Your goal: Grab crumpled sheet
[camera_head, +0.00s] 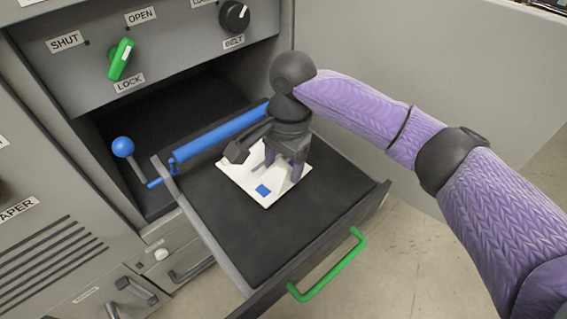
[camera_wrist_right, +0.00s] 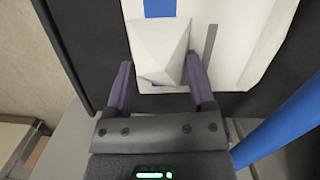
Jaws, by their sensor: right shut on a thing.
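The crumpled sheet (camera_head: 240,179) is white with a blue square, and lies on the dark bed of the pulled-out drawer (camera_head: 225,222). My right gripper (camera_head: 283,172) reaches down over it from above. In the right wrist view, a raised, faceted white fold of the sheet (camera_wrist_right: 158,50) stands between the two fingers of my right gripper (camera_wrist_right: 160,88). The fingers are shut on this fold. A flatter white part with a blue stripe shows behind it. My left gripper is in neither view.
A blue roller (camera_head: 222,132) spans the drawer behind the sheet, with a blue ball-ended crank (camera_head: 123,147) at its left. A green handle (camera_head: 330,265) is on the drawer front.

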